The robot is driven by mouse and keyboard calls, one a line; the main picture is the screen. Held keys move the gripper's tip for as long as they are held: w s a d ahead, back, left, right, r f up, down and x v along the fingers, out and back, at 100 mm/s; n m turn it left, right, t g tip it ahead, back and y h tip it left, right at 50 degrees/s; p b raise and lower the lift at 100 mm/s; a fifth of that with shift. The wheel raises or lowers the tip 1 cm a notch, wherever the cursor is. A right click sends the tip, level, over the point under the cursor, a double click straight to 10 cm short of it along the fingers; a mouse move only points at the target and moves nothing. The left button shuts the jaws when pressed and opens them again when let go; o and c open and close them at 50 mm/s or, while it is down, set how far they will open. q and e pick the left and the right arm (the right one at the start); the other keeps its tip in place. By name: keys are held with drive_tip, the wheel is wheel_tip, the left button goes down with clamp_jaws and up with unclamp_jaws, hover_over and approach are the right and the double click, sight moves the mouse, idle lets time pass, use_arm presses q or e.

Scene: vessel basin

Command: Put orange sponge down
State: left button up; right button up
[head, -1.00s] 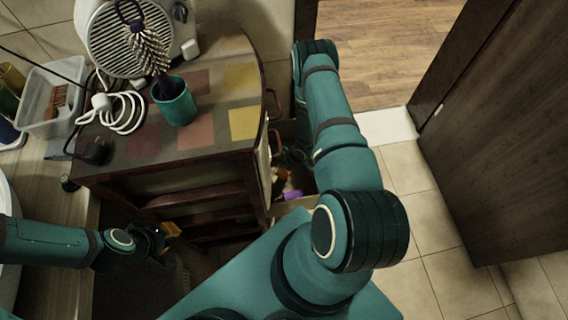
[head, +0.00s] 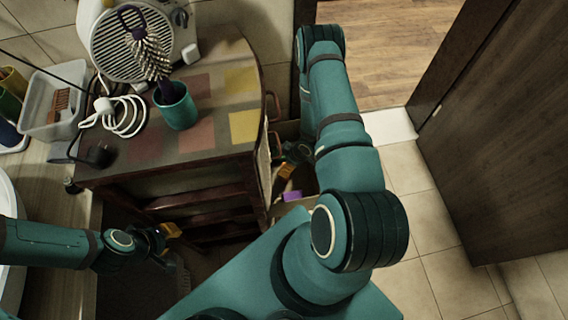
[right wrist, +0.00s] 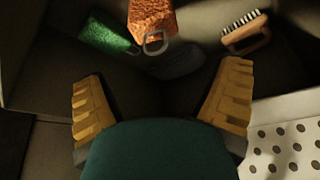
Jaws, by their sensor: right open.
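The orange sponge (right wrist: 152,14) lies at the top of the right wrist view, beyond my fingertips, with a grey loop-like piece at its lower edge. My right gripper (right wrist: 165,72) is open, with nothing between its yellow fingers, and is apart from the sponge. In the head view my right gripper (head: 286,168) is by the cabinet's open drawer, partly hidden by the cabinet and my arm. I cannot make out the sponge there. My left gripper (head: 168,236) is low at the left, in front of the cabinet; its finger opening is too small and dark to judge.
A green sponge (right wrist: 108,36), a brush (right wrist: 246,36) and a white dotted item (right wrist: 284,136) lie around the orange sponge. A purple item (head: 292,196) shows in the drawer. The cabinet top (head: 205,110) holds a heater (head: 130,42) and a teal cup (head: 176,106).

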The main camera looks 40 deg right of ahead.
drive_tip(key=p+v, duration=0.1)
drive_tip(key=v, duration=0.6)
drive_tip(key=shift+s+r+p, duration=0.15)
drive_tip(key=shift+r+p, duration=0.15)
drive_tip(key=shift+r, duration=0.05)
drive_tip(key=shift+d, duration=0.1)
